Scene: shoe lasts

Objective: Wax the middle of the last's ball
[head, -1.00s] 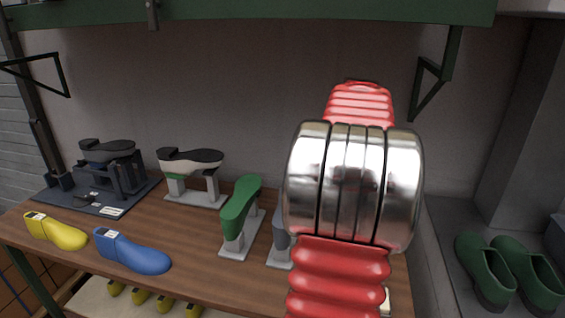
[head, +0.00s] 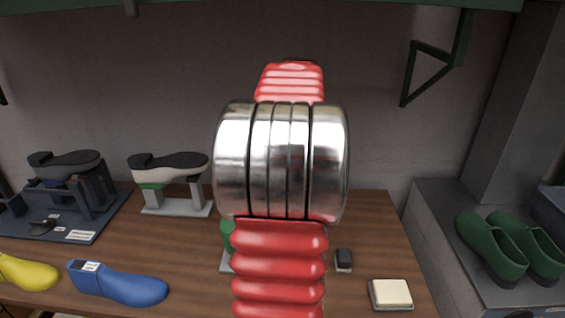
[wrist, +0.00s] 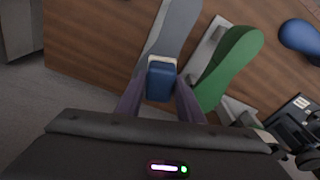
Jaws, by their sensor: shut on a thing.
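In the wrist view my gripper (wrist: 160,84) is shut on a blue block with a cream edge (wrist: 161,84). A grey last (wrist: 178,28) lies just beyond the block, with its long side in line with it. I cannot tell whether the block touches it. A green last (wrist: 230,62) on a grey stand is to its right. In the head view my arm hides the gripper, the grey last and most of the green last (head: 227,236).
On the wooden bench (head: 190,240) are a cream pad in a tray (head: 390,294), a small dark block (head: 344,259), a blue last (head: 118,285), a yellow last (head: 27,272), a white-and-dark last on a stand (head: 168,168) and a dark fixture (head: 62,200). Green shoes (head: 508,248) stand at right.

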